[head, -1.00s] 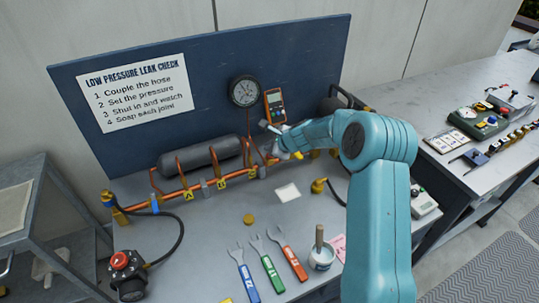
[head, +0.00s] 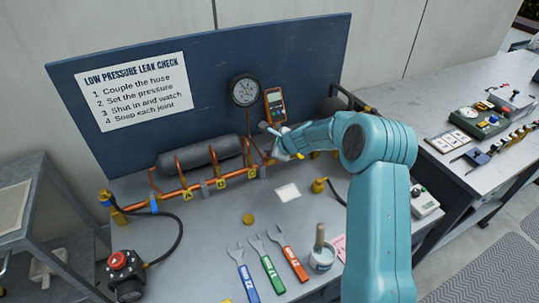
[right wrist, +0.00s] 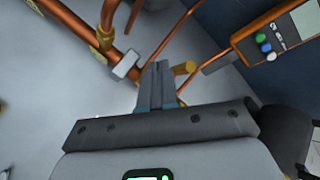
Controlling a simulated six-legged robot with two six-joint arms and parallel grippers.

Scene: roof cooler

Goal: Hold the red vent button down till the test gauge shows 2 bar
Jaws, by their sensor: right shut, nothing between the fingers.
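A red button (head: 117,260) tops a round black unit at the lower left of the head view, joined by a black hose to the pipe. I cannot read its label. A round dark gauge (head: 245,90) hangs on the blue board; its reading is too small to tell. My right gripper (head: 266,128) is at the back of the bench, near the copper pipe and well away from that red button. In the right wrist view its fingers (right wrist: 158,68) are shut and empty, close beside a brass stub (right wrist: 184,69). My left gripper is not in view.
A grey cylinder (head: 200,158) lies behind the copper pipe (head: 179,192). An orange meter (head: 275,106) is on the board. A second bench (head: 405,105) is at the right.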

